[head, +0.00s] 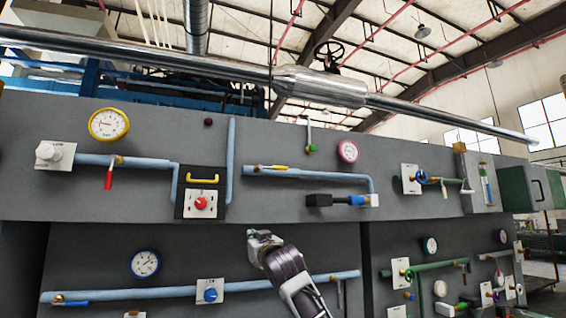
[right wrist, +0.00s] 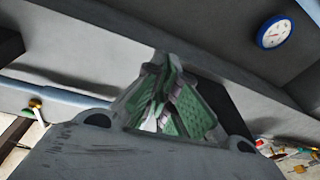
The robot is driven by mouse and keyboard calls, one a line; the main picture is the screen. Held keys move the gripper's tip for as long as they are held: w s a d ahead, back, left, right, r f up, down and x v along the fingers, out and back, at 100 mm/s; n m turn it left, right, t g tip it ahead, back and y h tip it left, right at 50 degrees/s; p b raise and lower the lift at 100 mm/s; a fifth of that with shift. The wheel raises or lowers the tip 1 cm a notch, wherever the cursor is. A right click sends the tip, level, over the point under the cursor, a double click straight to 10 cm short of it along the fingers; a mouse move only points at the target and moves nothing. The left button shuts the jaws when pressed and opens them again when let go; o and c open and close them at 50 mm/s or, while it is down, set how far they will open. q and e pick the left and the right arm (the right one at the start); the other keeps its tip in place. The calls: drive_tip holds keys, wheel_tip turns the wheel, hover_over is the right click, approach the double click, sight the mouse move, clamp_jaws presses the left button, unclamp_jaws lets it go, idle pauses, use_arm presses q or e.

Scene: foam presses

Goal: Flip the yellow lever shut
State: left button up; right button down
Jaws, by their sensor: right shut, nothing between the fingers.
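I cannot make out the yellow lever for sure in that view. My left gripper is not in view.
A black box with a yellow handle (head: 202,179) and red knob is left of the lever. A black-and-blue handle (head: 342,200) sticks out below right. A blue-rimmed gauge (head: 145,263) and blue knob (head: 210,292) are lower left. A red lever (head: 109,179) hangs at far left.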

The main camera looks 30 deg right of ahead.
drive_tip(key=s+d+r+m+t+h, duration=0.1)
drive_tip(key=s+d+r, duration=0.1)
drive_tip(key=r, duration=0.6)
drive_tip(key=s+d+r+t+h, duration=0.1)
drive_tip(key=s+d+r, duration=0.2)
drive_tip(key=r, duration=0.5)
drive_tip(key=s+d+r+m+t+h, duration=0.1)
drive_tip(key=s+d+r, duration=0.2)
drive_tip(key=r, duration=0.6)
drive_tip(key=shift+s+d+m+t, duration=0.3)
drive_tip(key=shift+s+t, duration=0.1)
drive_tip(key=shift+s, duration=0.35)
drive_tip(key=shift+w+r, duration=0.1)
drive_tip(key=shift+r, duration=0.1)
wheel_tip(320, 180, up, 5)
drive_tip(key=p, duration=0.5)
hover_over(275, 168)
drive_tip(key=s+d, duration=0.2)
drive_tip(key=s, duration=0.1)
drive_tip(key=shift+w+a+f+p, duration=0.1)
drive_tip(key=shift+f+p, duration=0.1)
drive_tip(key=shift+f, duration=0.85)
drive_tip(key=shift+a+f+p, duration=0.1)
drive_tip(key=shift+f+p, duration=0.05)
drive_tip(key=shift+f, duration=0.85)
